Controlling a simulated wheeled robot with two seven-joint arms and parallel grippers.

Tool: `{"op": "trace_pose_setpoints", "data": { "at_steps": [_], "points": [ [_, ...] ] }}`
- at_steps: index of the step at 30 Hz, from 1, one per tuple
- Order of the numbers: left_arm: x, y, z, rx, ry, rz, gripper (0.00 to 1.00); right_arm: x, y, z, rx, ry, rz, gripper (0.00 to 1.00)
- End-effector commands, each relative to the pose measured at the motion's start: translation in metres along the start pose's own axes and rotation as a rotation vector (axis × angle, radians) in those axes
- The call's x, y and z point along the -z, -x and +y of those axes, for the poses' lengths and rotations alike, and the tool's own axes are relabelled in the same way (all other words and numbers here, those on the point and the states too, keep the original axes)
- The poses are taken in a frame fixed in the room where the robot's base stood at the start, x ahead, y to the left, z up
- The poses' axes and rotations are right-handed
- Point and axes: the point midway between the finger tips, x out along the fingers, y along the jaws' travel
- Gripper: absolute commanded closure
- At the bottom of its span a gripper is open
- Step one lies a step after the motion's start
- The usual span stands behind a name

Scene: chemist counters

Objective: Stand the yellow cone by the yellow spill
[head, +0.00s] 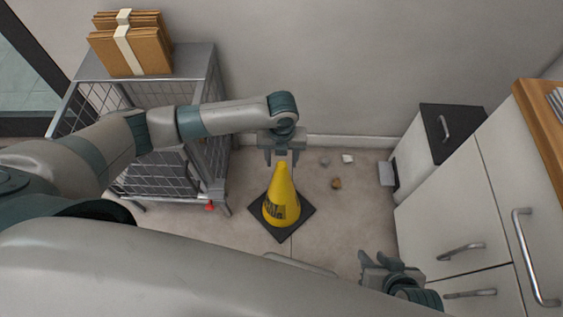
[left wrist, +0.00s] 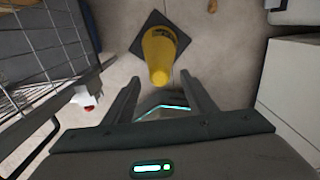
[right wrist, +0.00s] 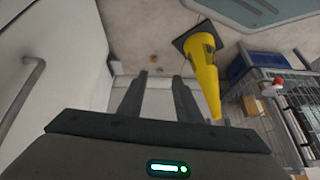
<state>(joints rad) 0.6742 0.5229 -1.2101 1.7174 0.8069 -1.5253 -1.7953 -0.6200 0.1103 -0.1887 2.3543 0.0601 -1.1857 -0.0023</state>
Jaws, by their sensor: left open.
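The yellow cone (head: 281,196) stands upright on its black square base (head: 257,220) on the floor, with a dark label on its side. It also shows in the left wrist view (left wrist: 159,52) and the right wrist view (right wrist: 205,70). My left gripper (head: 281,158) is open at the cone's top, fingers pointing down; in the left wrist view the tip appears between the fingertips. I cannot tell whether they touch it. My right gripper (head: 380,256) is open and empty, low at the right, apart from the cone. I see no yellow spill in any view.
A wire cage trolley (head: 208,140) bearing brown folders (head: 133,45) stands left of the cone. White cabinets (head: 440,215) stand at the right. Small brown debris (head: 336,183) and a white scrap (head: 348,158) lie near the back wall. The floor between cone and cabinets is mostly clear.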

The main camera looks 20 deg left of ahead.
Motion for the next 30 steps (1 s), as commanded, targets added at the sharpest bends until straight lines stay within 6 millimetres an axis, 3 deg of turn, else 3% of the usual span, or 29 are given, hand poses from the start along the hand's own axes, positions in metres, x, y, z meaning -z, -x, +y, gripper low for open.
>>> {"op": "trace_pose_setpoints", "data": {
  "at_steps": [6, 12, 18, 30],
  "points": [
    [-0.001, 0.043, 0.0, 0.001, -0.001, -0.003, 0.49, -0.006, 0.005, 0.006, -0.016, 0.0, -0.05, 0.69],
    [-0.001, 0.07, 0.0, 0.001, 0.0, -0.001, 0.49, -0.012, 0.006, 0.011, -0.03, -0.001, -0.087, 0.69],
    [0.0, 0.081, 0.0, 0.0, 0.001, 0.0, 0.49, -0.014, 0.005, 0.017, -0.042, -0.004, -0.101, 0.69],
    [0.0, 0.081, 0.0, -0.001, 0.001, 0.0, 0.49, -0.009, 0.005, 0.016, -0.04, -0.001, -0.092, 0.69]
  ]
}}
